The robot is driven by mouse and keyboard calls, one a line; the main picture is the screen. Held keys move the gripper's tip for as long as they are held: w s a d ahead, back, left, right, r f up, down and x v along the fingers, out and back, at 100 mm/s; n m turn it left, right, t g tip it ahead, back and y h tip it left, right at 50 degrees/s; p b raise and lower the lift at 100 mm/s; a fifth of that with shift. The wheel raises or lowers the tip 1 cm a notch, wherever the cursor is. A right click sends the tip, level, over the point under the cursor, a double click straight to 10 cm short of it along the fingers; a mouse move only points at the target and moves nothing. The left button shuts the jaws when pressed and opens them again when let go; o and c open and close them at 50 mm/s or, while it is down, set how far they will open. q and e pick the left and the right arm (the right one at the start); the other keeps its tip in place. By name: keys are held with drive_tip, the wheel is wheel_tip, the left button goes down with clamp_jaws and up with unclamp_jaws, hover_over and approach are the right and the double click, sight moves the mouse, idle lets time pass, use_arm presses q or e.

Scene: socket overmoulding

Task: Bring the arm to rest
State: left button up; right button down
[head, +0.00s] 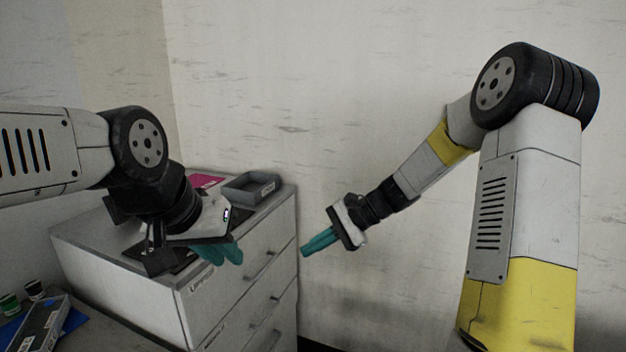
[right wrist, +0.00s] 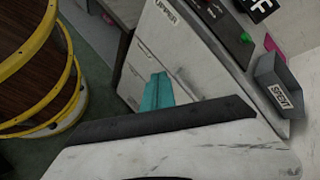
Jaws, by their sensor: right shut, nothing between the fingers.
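My right arm reaches in from the right in the head view, bent at its dark elbow joint. Its teal-fingered gripper (head: 318,242) points down and left, shut and empty, in free air to the right of the drawer cabinet (head: 240,290). The shut teal fingers (right wrist: 157,91) also show in the right wrist view, with the cabinet front behind them. My left gripper (head: 221,253) hangs over the front part of the cabinet top. Its teal fingers look parted, with nothing seen between them. My left wrist hides part of the cabinet top.
A grey tray (head: 251,187) stands at the back of the cabinet top; its label reads SPENT in the right wrist view (right wrist: 279,86). A pink item (head: 206,181) lies beside it. A grey box (head: 42,325) and small pots stand lower left. A yellow-rimmed drum (right wrist: 35,65) stands on the floor.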

drive_tip(key=s+d+r+n+t+h, duration=0.3)
drive_tip(key=s+d+r+n+h, duration=0.1)
drive_tip(key=s, duration=0.6)
drive_tip(key=s+d+r+n+t+h, duration=0.3)
drive_tip(key=s+d+r+n+h, duration=0.1)
drive_tip(key=s+d+r, duration=0.5)
drive_tip(key=shift+s+d+n, duration=0.7)
drive_tip(key=shift+s+n, duration=0.2)
drive_tip(key=shift+s, duration=0.15)
